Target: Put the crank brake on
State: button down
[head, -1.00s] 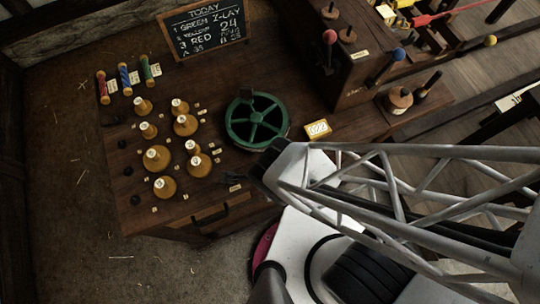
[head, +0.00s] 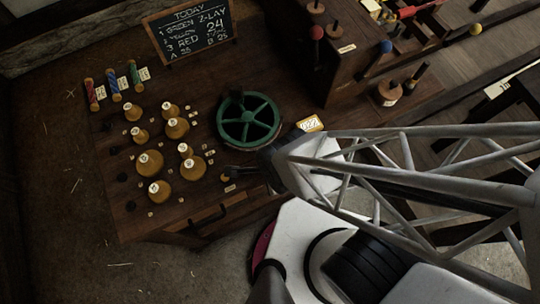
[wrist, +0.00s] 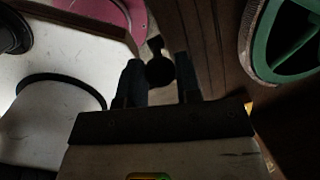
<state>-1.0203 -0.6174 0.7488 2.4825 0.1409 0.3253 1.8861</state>
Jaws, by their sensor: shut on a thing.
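My gripper (head: 240,172) is at the bench's front edge, just below the green spoked wheel (head: 249,122). In the wrist view its two dark fingers (wrist: 161,84) are closed about a dark round-ended knob (wrist: 160,69) with a thin stem. A small tan knob (head: 226,179) shows at the fingertips in the head view; I cannot tell whether it is the same piece. Levers with a red ball (head: 317,33), a blue ball (head: 386,47) and a yellow ball (head: 475,29) stand at the right. I cannot tell which part is the crank brake.
Several tan bobbins (head: 149,162) stand on the bench left of my gripper. Three coloured spools (head: 113,85) and a chalkboard (head: 193,30) are at the back. A dark wooden box (head: 345,70) stands right of the wheel. A drawer handle (head: 208,214) is on the bench front.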

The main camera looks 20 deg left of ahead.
jog(key=shift+w+d, duration=0.4)
jog(key=shift+d, duration=0.05)
jog(key=shift+w+d+r, duration=0.1)
jog(key=shift+w+d, duration=0.1)
jog(key=shift+w, duration=0.05)
jog(key=shift+w+d, duration=0.5)
jog(key=shift+w, duration=0.05)
jog(key=shift+w+d+g+y, duration=0.3)
jog(key=shift+w+y, duration=0.05)
jog(key=shift+y, duration=0.05)
jog(key=shift+w+d+f+g+y, duration=0.3)
jog(key=shift+w+d+g+y, duration=0.1)
jog(key=shift+w+g+y, duration=0.1)
jog(key=shift+w+d+f, duration=0.1)
jog(key=shift+w+d, duration=0.1)
dwell(0.9)
jog(key=c, duration=0.8)
grip_release()
jog(key=shift+s, duration=0.1)
jog(key=shift+d, duration=0.1)
